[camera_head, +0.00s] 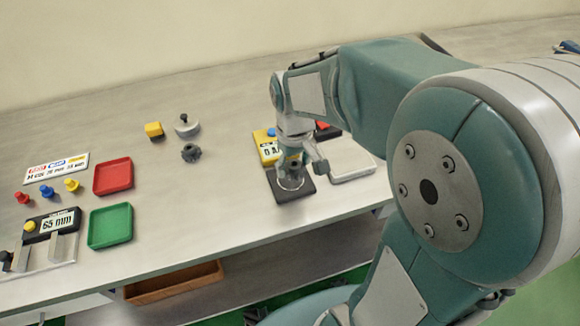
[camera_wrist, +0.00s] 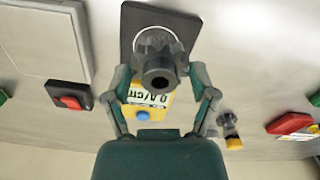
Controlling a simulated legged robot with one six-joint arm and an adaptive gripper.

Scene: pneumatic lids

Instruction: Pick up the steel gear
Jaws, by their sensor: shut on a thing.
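My gripper (camera_wrist: 160,75) is shut on a dark grey toothed gear (camera_wrist: 157,62) with a central hub and bore. One finger is on each side of the gear in the wrist view. In that view the gear is in front of a black plate (camera_wrist: 130,22) with a pale ring. Whether the gear touches the plate is unclear. Another dark gear-shaped part (camera_head: 190,153) lies on the table to the left.
A yellow display unit (camera_head: 267,148) stands just behind the plate, with a pale tray (camera_head: 352,172) to its right. A steel knobbed part (camera_head: 187,127) and yellow block (camera_head: 153,130) are farther left. Red (camera_head: 113,177) and green (camera_head: 110,226) trays lie beyond clear table.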

